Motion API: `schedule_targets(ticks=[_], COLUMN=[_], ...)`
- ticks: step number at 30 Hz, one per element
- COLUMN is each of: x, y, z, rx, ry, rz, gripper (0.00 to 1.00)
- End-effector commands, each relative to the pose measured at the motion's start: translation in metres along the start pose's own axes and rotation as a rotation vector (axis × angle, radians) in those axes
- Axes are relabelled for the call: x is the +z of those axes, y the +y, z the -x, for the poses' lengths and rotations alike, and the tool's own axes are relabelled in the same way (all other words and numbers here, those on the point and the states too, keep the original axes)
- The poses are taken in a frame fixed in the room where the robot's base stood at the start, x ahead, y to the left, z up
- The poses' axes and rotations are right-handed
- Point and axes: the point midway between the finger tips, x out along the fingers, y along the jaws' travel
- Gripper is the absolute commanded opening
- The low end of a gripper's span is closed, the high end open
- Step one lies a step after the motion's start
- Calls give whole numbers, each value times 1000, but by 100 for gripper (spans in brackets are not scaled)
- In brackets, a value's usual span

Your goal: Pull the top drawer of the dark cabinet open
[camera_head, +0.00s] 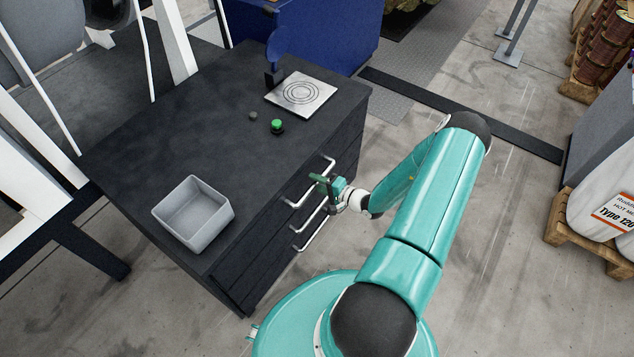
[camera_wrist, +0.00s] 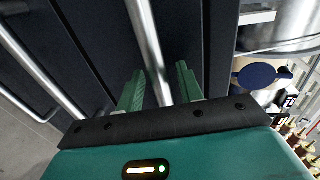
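The dark cabinet (camera_head: 135,165) stands left of centre in the head view, its drawer fronts facing my arm. The top drawer's silver bar handle (camera_head: 293,203) runs along the upper front and looks shut flush with the cabinet. My gripper (camera_head: 322,183) is at this handle. In the wrist view the handle (camera_wrist: 146,35) passes between the two green fingers of my gripper (camera_wrist: 160,78). The fingers are apart, with gaps showing beside the bar, so it is around the handle but not visibly clamped on it.
A lower drawer handle (camera_head: 311,236) lies just below, and shows at left in the wrist view (camera_wrist: 40,75).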

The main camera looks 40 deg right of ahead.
Motion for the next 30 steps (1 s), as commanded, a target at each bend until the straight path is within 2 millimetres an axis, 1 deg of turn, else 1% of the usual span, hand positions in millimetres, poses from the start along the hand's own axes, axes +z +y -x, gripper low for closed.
schedule_targets(ticks=[2,8,9,14,15,23,26,30], x=[0,0,0,0,0,0,-1,-1], y=[0,0,0,0,0,0,1,5], z=[-4,-4,-4,-4,-4,-2,4,20], rx=[0,0,0,0,0,0,0,2], ry=[-1,-1,-1,-1,-1,0,1,0], rz=[0,0,0,0,0,0,0,0], gripper=[37,37,35,3,0,0,0,0])
